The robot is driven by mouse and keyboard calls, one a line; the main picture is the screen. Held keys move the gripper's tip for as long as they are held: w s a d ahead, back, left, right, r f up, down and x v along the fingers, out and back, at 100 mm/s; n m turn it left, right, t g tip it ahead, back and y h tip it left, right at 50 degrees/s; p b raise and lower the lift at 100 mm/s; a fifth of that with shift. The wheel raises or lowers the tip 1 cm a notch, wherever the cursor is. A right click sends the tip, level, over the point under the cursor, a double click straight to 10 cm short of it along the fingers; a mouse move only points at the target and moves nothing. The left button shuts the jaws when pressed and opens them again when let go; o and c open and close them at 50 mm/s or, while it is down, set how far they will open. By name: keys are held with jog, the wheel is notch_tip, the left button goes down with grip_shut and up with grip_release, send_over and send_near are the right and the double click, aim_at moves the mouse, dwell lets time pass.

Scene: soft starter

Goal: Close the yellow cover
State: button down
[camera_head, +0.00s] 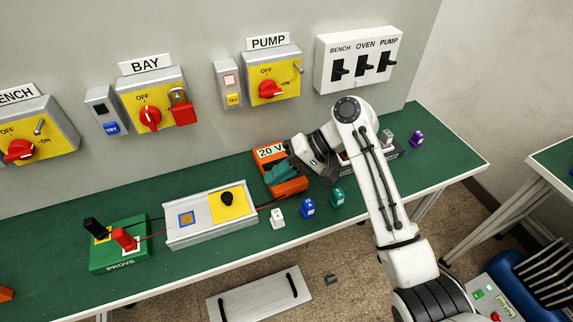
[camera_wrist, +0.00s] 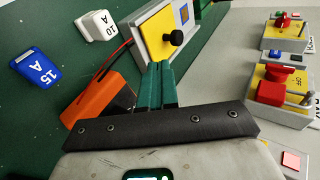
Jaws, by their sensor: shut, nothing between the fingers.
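The yellow cover (camera_head: 240,209) is a flat plate with a black knob (camera_head: 226,198), on the right part of a long grey box (camera_head: 200,233) on the green bench. A blue-framed square (camera_head: 186,218) shows uncovered on the box's left part. In the wrist view the yellow cover (camera_wrist: 154,48) and its knob (camera_wrist: 174,37) lie just beyond my fingertips. My gripper (camera_head: 272,177) has teal fingers, pressed together and empty. It is over the orange 20 V device, right of the cover and apart from it. The wrist view shows the fingers (camera_wrist: 157,72) too.
The orange 20 V device (camera_head: 290,187) is under my gripper. White, blue and teal blocks (camera_head: 308,208) stand along the front edge. A green PROVE box (camera_head: 118,246) with red and black plugs stands left. Wall switches (camera_head: 150,105) line the back.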

aim_at(233, 198)
jog(key=x, duration=0.2)
jog(key=r+x, duration=0.1)
jog(key=x, duration=0.2)
jog(key=a+p+x, duration=0.1)
jog(key=x, duration=0.2)
jog(key=shift+r, duration=0.3)
jog(key=shift+s, duration=0.1)
